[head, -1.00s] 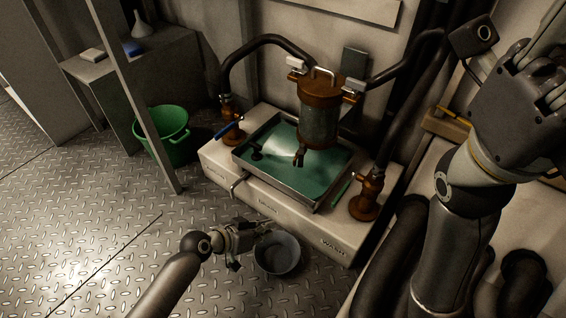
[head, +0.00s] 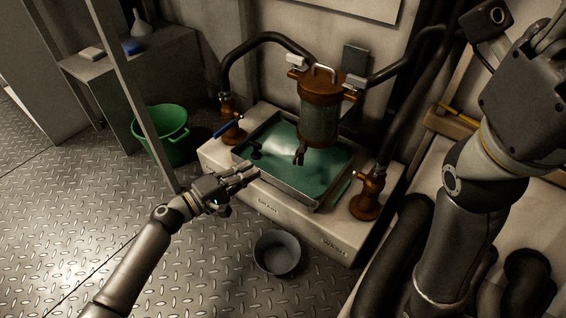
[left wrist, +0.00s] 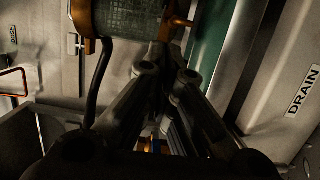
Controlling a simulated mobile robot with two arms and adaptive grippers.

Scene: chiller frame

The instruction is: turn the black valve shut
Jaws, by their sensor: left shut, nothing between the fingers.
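In the left wrist view the closed fingers (left wrist: 172,62) reach up the middle; I cannot make out the black valve there. My right gripper (head: 548,45) is at the upper right, partly cut off, its finger state unclear.
A blue-handled valve (head: 228,129) stands left of the tray. A bronze canister (head: 320,105) hangs above it. A grey bucket (head: 277,252) is on the floor in front. A green bucket (head: 163,140) stands at the left beside a slanted post (head: 130,90). Open floor lies at lower left.

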